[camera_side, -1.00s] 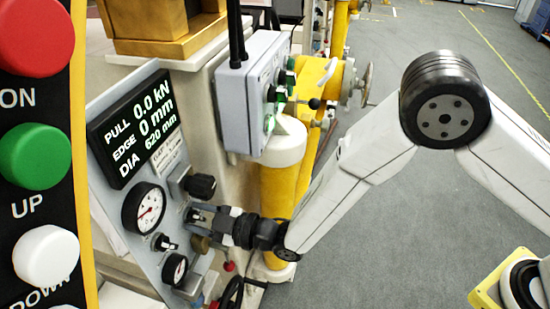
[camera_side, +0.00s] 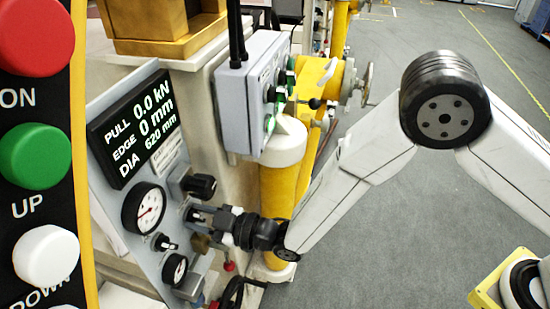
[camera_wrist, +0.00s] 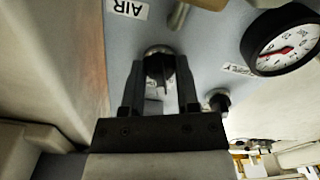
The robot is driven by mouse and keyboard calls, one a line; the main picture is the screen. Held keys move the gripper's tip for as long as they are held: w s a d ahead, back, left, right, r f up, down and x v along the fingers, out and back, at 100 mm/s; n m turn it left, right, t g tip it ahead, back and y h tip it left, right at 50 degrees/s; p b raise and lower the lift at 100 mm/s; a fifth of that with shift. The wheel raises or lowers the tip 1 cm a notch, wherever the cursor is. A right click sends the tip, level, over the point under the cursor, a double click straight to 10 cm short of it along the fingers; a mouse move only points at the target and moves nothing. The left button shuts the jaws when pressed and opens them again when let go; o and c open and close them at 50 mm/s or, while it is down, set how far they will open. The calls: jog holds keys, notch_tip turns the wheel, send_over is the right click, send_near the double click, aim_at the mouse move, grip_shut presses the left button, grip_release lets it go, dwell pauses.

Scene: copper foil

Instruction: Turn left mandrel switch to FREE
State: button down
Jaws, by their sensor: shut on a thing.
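A grey control panel (camera_side: 118,222) stands at the left in the side view. My gripper (camera_side: 198,214) reaches it from the right, its fingers at the panel face. In the wrist view my gripper (camera_wrist: 161,85) has one finger on each side of a black switch knob (camera_wrist: 160,68) with a silver collar, and is shut on it. In the side view the fingers mostly hide this knob. No FREE marking is readable, so I cannot tell the switch's position.
A larger black knob (camera_side: 199,186) sits just above my gripper. Two gauges (camera_side: 143,208) and a small black switch (camera_side: 165,243) are to its left. A yellow post (camera_side: 277,190) stands close behind the wrist.

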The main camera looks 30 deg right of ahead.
jog(key=m, duration=1)
jog(key=shift+m, duration=0.3)
dwell(0.4)
jog(key=c, duration=0.7)
grip_release()
jog(key=shift+s+d, duration=0.1)
jog(key=shift+d, duration=0.05)
jog(key=v, duration=0.7)
jog(key=shift+s+d, duration=0.2)
jog(key=shift+s, duration=0.05)
